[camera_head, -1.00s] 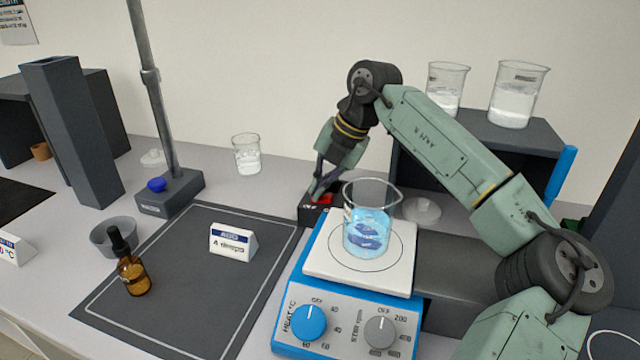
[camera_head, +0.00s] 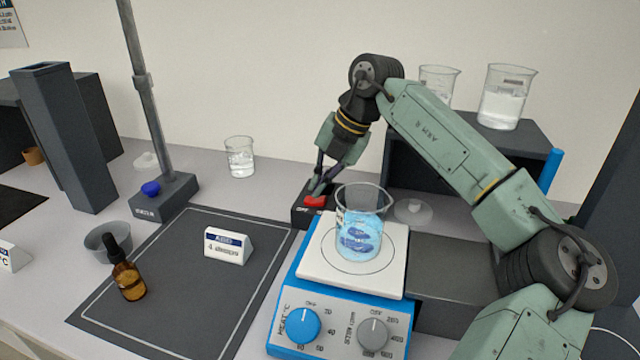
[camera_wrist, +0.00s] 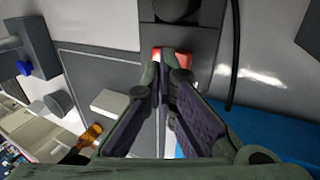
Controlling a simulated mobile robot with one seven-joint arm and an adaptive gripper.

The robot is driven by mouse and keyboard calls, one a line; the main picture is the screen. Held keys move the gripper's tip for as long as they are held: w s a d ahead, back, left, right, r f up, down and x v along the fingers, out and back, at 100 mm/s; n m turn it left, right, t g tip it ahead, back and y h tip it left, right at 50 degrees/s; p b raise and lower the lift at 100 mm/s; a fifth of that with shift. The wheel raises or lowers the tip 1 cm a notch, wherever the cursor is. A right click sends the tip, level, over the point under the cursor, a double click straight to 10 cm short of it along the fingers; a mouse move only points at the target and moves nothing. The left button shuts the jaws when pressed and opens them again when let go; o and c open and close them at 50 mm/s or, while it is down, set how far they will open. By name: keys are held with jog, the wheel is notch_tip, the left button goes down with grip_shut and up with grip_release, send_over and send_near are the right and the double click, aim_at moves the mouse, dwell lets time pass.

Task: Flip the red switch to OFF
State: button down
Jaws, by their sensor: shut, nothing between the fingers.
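The red switch (camera_head: 315,201) sits on a small dark box (camera_head: 300,216) behind the hotplate, with white lettering on its front; the lettering is too small to read surely. My gripper (camera_head: 317,187) is shut and empty, pointing down at the switch, its tips at or just above the red rocker. In the wrist view my gripper (camera_wrist: 168,58) covers the middle of the red switch (camera_wrist: 185,60), so its red shows at both sides. I cannot tell whether the tips touch it, nor which way the rocker is tilted.
A hotplate (camera_head: 300,268) with a beaker of blue liquid (camera_head: 360,235) stands close in front of the switch. A stand (camera_head: 165,198) is to the left. A dark shelf (camera_head: 500,150) with beakers is behind at right. The dark mat (camera_head: 190,290) holds a brown bottle (camera_head: 127,278) and a sign (camera_head: 228,246).

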aim_at(322, 199)
notch_tip(322, 199, up, 12)
jog(key=b, duration=0.1)
jog(key=shift+s+d+b, duration=0.15)
jog(key=shift+d+b, duration=0.05)
jog(key=shift+b, duration=0.15)
jog(key=shift+r, duration=0.1)
